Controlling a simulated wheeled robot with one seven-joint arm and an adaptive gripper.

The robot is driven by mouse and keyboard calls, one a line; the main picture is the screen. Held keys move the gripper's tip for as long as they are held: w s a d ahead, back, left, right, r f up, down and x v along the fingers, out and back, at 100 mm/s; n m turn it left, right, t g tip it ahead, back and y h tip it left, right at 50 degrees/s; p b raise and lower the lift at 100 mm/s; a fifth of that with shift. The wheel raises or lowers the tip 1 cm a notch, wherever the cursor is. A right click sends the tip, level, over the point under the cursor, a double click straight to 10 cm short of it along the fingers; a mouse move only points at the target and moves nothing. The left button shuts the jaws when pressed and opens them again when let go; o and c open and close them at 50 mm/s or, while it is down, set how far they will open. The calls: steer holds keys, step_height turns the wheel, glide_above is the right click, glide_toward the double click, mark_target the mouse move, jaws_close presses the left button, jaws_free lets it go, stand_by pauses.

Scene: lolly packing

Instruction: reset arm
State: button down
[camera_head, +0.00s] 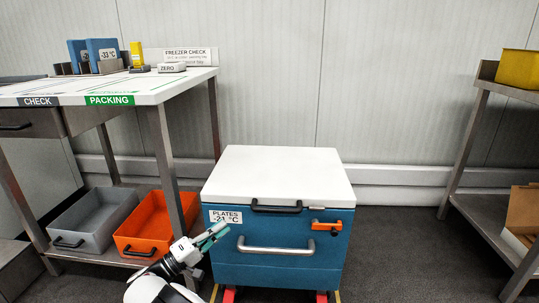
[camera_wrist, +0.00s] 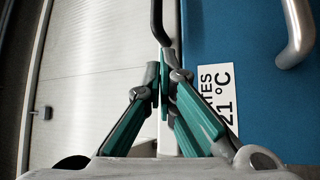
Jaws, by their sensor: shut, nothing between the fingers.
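My gripper (camera_head: 216,233) is in front of the upper left of a blue chest (camera_head: 275,272), over part of its front beside the "PLATES -21 °C" label (camera_head: 225,217). Its teal fingers are shut and empty. In the wrist view the gripper (camera_wrist: 164,78) shows with its fingertips together, near a dark handle (camera_wrist: 158,22); the blue front (camera_wrist: 225,40) and the label (camera_wrist: 216,95) are to the right. I cannot tell whether the fingertips touch the chest. The white lid (camera_head: 277,172) is closed.
The chest has a silver handle (camera_head: 275,247) and an orange latch (camera_head: 326,225). A packing table (camera_head: 150,88) stands left, with a grey bin (camera_head: 75,243) and an orange bin (camera_head: 138,252) on its lower shelf. A metal rack (camera_head: 466,150) stands right. Floor between chest and rack is clear.

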steer(key=w+d+r+m+g, duration=0.3)
steer(key=d+r+g, duration=0.6)
steer(key=d+r, duration=0.6)
steer(key=s+d+r+m+g+y, duration=0.1)
steer(key=s+d+r+g+y, duration=0.25)
steer(key=d, duration=0.55)
steer(key=s+d+r+m+g+y, duration=0.1)
steer(key=s+d+r+g, duration=0.25)
steer(key=s+d, duration=0.4)
steer(key=s+d+r+y, duration=0.3)
steer(key=s+d, duration=0.2)
steer(key=s, duration=0.5)
steer(key=s+d+r+y, duration=0.25)
steer(key=s+d, duration=0.25)
steer(key=s, duration=0.4)
steer(key=s+a+f+m+t+y+p, duration=0.1)
steer(key=s+a+f+y, duration=0.15)
steer(key=s, duration=0.65)
steer(key=s+a+f+y, duration=0.1)
steer(key=s+f+y, duration=0.2)
steer(key=s, duration=0.6)
step_height(320, 180, up, 40)
steer(key=t+p, duration=0.4)
steer(key=p, duration=3.4)
steer(key=shift+d, duration=0.3)
steer(key=shift+a+f, duration=0.1)
